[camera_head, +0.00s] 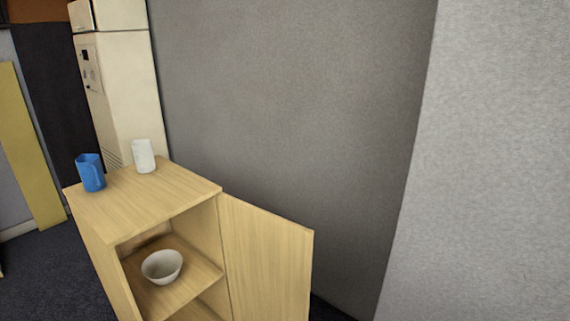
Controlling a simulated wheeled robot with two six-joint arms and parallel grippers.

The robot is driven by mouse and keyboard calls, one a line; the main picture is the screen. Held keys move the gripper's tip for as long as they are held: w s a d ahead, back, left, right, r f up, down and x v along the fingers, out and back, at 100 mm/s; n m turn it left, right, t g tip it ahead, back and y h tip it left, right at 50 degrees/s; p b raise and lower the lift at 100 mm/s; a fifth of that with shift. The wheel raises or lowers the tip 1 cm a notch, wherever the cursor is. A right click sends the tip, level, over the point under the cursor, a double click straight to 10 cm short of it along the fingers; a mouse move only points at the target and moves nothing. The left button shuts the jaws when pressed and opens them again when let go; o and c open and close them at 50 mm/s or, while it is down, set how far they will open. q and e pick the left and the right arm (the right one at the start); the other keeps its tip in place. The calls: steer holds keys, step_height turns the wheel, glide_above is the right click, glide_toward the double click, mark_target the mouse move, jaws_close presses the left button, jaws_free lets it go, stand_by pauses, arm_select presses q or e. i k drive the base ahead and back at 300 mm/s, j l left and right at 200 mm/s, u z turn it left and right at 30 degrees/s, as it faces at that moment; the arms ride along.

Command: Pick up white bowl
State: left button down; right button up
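A white bowl (161,267) stands upright on the upper inner shelf (196,280) of a light wooden cabinet (107,274). It sits near the shelf's front left part, and its open top faces up. The cabinet door (268,262) stands open to the right, so the bowl shows through the opening. Neither of my grippers is in the head view.
A blue cup (90,173) and a white cup (144,156) stand on the cabinet top (150,199). The open door takes up the space right of the opening. A grey wall (290,110) rises behind. Dark floor (40,275) shows at left.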

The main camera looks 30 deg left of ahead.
mark_target(162, 267)
steer(key=u, duration=1.95)
